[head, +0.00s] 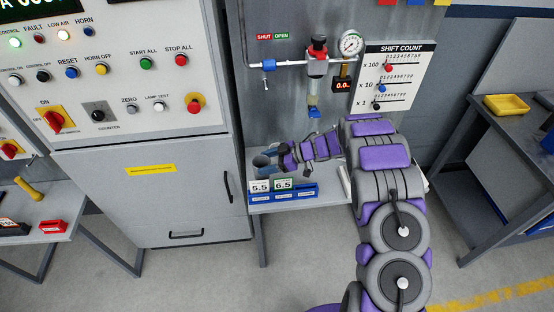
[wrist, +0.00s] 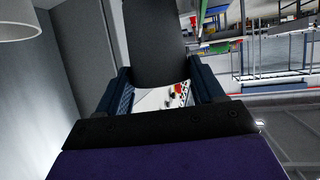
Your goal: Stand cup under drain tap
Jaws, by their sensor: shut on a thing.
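My gripper (head: 280,155) is low over the small shelf, left of the drain tap. It is shut on a dark grey cup (wrist: 148,40), which shows between the two blue-lined fingers in the wrist view. In the head view a blue-grey cup-like shape (head: 262,162) shows at the fingertips; whether it touches the shelf is unclear. The drain tap (head: 314,113), with a blue handle, hangs below the clear bowl of the pipe unit, above and right of my gripper. The space directly under the tap is partly hidden by my arm.
The shelf (head: 290,204) carries a blue rack (head: 283,194) with cards marked 5.5 and 6.5 at its front. A grey control cabinet (head: 150,195) stands close on the left. A shift count board (head: 394,77) is on the wall at right. A pale round object (wrist: 15,22) shows in the wrist view.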

